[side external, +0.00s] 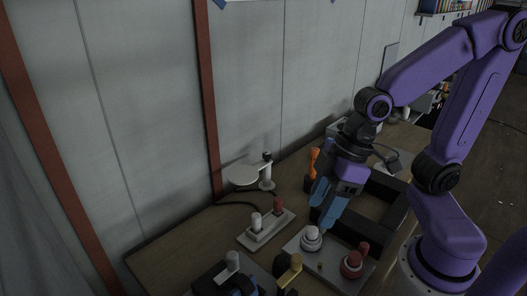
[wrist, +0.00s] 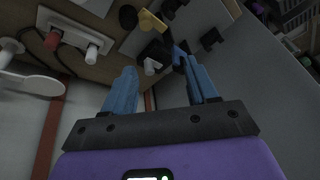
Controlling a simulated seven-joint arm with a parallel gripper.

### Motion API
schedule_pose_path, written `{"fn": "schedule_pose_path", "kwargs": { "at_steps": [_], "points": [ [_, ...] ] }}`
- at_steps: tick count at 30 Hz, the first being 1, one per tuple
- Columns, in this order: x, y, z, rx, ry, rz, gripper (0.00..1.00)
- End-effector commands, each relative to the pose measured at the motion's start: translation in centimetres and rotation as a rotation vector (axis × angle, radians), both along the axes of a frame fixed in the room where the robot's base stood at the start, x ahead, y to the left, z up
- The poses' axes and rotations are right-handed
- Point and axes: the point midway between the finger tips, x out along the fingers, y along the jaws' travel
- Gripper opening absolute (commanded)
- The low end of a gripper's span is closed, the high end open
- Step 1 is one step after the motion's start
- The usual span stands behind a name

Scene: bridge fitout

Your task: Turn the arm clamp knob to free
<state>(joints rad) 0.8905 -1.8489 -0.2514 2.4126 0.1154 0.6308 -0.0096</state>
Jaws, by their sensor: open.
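My gripper (side external: 324,207) has blue fingers pointing down and apart, with nothing between them. In the side view it hangs above the back of a pale plate (side external: 330,268) bearing a white round knob (side external: 311,239) and a red knob (side external: 352,264). The wrist view shows the open fingers (wrist: 162,88) too. I cannot tell for sure which part is the arm clamp knob. A white disc on an arm (side external: 243,175) stands by the wall, its post (side external: 267,172) topped by a dark knob (side external: 267,156). The disc also shows in the wrist view (wrist: 32,83).
A pale strip (side external: 265,230) with a white and a red handle lies left of the gripper. A black frame (side external: 385,220) and an orange item (side external: 314,160) stand close to the gripper. The wall is behind.

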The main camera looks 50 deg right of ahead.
Motion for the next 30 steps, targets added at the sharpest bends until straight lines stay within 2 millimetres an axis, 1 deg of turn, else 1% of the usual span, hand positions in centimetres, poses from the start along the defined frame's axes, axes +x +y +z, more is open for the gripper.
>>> {"fn": "schedule_pose_path", "kwargs": {
  "at_steps": [3, 8, 9, 11, 12, 14, 15, 17, 18, 20, 21, 23, 25, 27, 29, 30],
  "points": [
    [3.1, 1.2, -0.8, 0.100, -0.056, -0.103, 0.58],
    [8.0, 1.7, -1.3, 0.233, -0.168, -0.260, 0.58],
    [9.3, 1.6, -1.4, 0.262, -0.201, -0.302, 0.58],
    [11.2, 1.2, -1.4, 0.303, -0.256, -0.363, 0.58],
    [12.4, 0.7, -1.5, 0.326, -0.293, -0.405, 0.58],
    [14.3, -0.1, -1.4, 0.359, -0.354, -0.468, 0.58],
    [15.4, -0.8, -1.4, 0.377, -0.396, -0.509, 0.58],
    [17.1, -2.0, -1.3, 0.402, -0.463, -0.571, 0.58],
    [18.2, -3.0, -1.2, 0.415, -0.510, -0.611, 0.58],
    [19.6, -4.6, -1.0, 0.429, -0.583, -0.670, 0.58],
    [20.5, -5.8, -0.8, 0.435, -0.635, -0.709, 0.58],
    [21.7, -7.7, -0.5, 0.441, -0.715, -0.763, 0.58],
    [22.8, -10.0, -0.1, 0.440, -0.811, -0.825, 0.58],
    [23.5, -12.5, 0.4, 0.430, -0.912, -0.883, 0.58],
    [23.9, -14.7, 0.8, 0.415, -1.002, -0.926, 0.58],
    [24.0, -16.1, 1.2, 0.402, -1.062, -0.953, 0.58]
  ]
}}
